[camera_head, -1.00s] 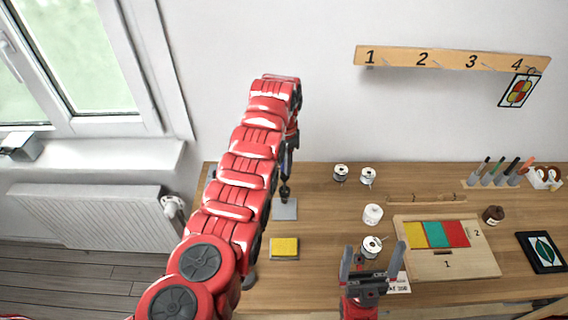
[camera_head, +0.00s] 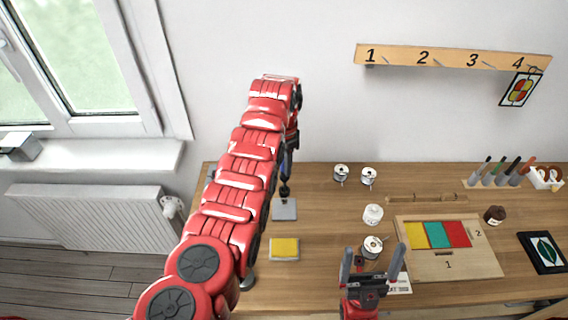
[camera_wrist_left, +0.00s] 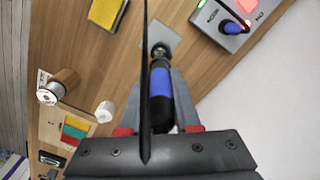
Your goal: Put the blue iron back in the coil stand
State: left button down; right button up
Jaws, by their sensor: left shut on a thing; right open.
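The blue iron (camera_wrist_left: 161,84) has a blue and black handle and shows in the left wrist view. My left gripper (camera_wrist_left: 160,108) is shut on it. Its front end points at the dark coil stand (camera_wrist_left: 160,50), which has a grey base plate. The iron's end overlaps the coil in this view; I cannot tell how far it is inside. In the head view the coil stand (camera_head: 285,208) is on the bench at the left, under my left gripper (camera_head: 288,150), which my red arm partly hides. My right gripper (camera_head: 373,268) is open and empty near the bench front.
A yellow sponge (camera_head: 285,247) lies in front of the stand. A grey station (camera_wrist_left: 226,22) with a blue plug and lit lamps is beside the stand; a black cable (camera_wrist_left: 145,70) crosses the wrist view. Spools (camera_head: 373,214) and a wooden board (camera_head: 455,263) are to the right.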

aim_at(284, 177)
pick_arm(q)
jog(key=shift+f+b, duration=0.9)
jog(key=shift+f, duration=0.65)
jog(key=shift+b, duration=0.3)
dwell(0.5)
jog(key=shift+f+b, duration=1.05)
jog(key=shift+f, duration=0.5)
jog(key=shift+c, duration=0.3)
grip_release()
jog(key=shift+r, duration=0.15)
jog(key=shift+r, duration=3.4)
